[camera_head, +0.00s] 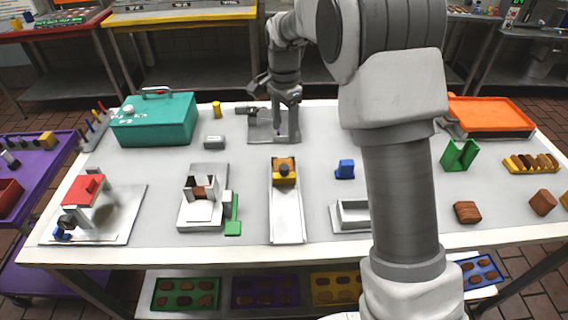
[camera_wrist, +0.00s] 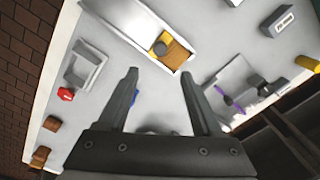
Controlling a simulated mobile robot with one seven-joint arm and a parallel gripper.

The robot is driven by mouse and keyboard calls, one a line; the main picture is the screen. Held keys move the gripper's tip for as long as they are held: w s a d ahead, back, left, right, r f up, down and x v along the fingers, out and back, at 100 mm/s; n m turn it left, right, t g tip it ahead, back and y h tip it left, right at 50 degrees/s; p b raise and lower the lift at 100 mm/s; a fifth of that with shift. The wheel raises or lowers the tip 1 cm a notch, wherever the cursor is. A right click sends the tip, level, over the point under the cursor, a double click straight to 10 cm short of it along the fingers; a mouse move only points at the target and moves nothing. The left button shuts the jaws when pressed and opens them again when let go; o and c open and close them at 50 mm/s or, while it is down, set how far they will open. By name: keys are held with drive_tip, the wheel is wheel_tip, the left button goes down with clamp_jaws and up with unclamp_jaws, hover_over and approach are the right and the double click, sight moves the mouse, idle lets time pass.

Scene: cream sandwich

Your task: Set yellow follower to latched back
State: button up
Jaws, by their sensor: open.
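The yellow follower (camera_head: 284,172) is a block with a dark round knob on top. It sits at the far end of a long white open channel (camera_head: 288,222) near the table's middle. In the wrist view the follower (camera_wrist: 178,56) lies beyond the fingertips, in the end of the channel (camera_wrist: 128,22). My gripper (camera_wrist: 158,78) is open, with nothing between its fingers. In the head view my wrist hangs over the table's back middle, behind the follower and apart from it. The exact fingertips are hard to make out there.
A grey fixture with a purple part (camera_wrist: 228,101) stands by my gripper. A small blue block (camera_head: 345,169) is right of the channel. A white fixture with a green handle (camera_head: 233,214) is left of it. A teal box (camera_head: 155,122) stands back left.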

sight(284, 166)
wheel_tip(284, 166, down, 14)
drive_tip(key=shift+r, duration=0.15)
drive_tip(key=shift+c, duration=0.2)
clamp_jaws()
idle(0.3)
idle(1.1)
